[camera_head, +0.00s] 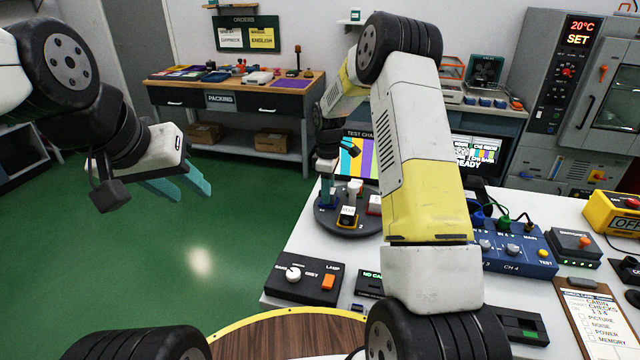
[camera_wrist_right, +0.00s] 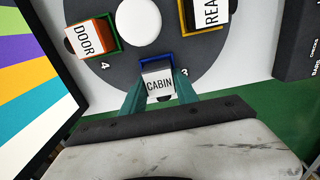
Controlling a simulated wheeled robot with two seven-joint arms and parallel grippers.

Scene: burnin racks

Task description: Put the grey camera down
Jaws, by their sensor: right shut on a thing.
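My right gripper (camera_wrist_right: 157,92) is shut on a small block-shaped camera labelled CABIN (camera_wrist_right: 158,84). The camera is at a blue-framed place (camera_wrist_right: 157,62) at the rim of a round dark-grey turntable (camera_wrist_right: 105,72). I cannot tell whether it rests on the bottom of that place. In the head view my right gripper (camera_head: 327,188) points down at the left side of the turntable (camera_head: 335,225), and the fingers largely hide the camera. My left gripper (camera_head: 180,187) is open and empty, above the green floor.
A striped screen (camera_head: 362,150) stands close behind. A switch box (camera_head: 303,279) sits in front.

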